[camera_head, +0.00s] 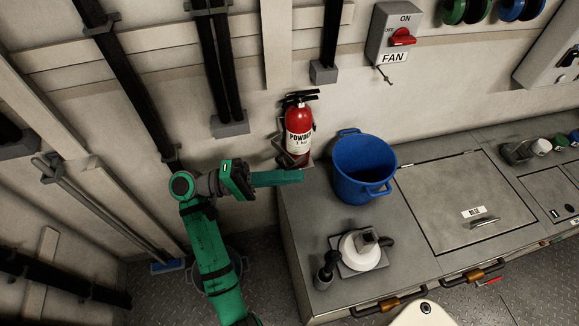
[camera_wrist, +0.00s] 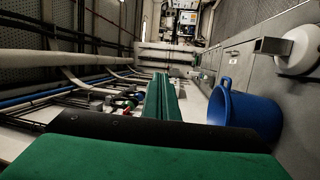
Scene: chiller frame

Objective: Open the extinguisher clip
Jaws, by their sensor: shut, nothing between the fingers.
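A red fire extinguisher (camera_head: 299,130) with a white POWDER label and black top stands upright against the wall, at the left back corner of the grey counter. A grey metal clip or bracket (camera_head: 284,154) shows at its lower left; whether it is closed around the body I cannot tell. My green gripper (camera_head: 299,176) is shut and empty, its fingers pointing right, just below and in front of the extinguisher's base in the head view. In the wrist view the closed fingers (camera_wrist: 163,82) show in the middle, with small red parts just left of them, too small to make out.
A blue bucket (camera_head: 362,168) stands on the counter right of the extinguisher and my fingertips. A white round device (camera_head: 360,250) sits nearer the front edge. A red FAN switch (camera_head: 402,37) is on the wall above. A closed hatch (camera_head: 460,200) lies further right.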

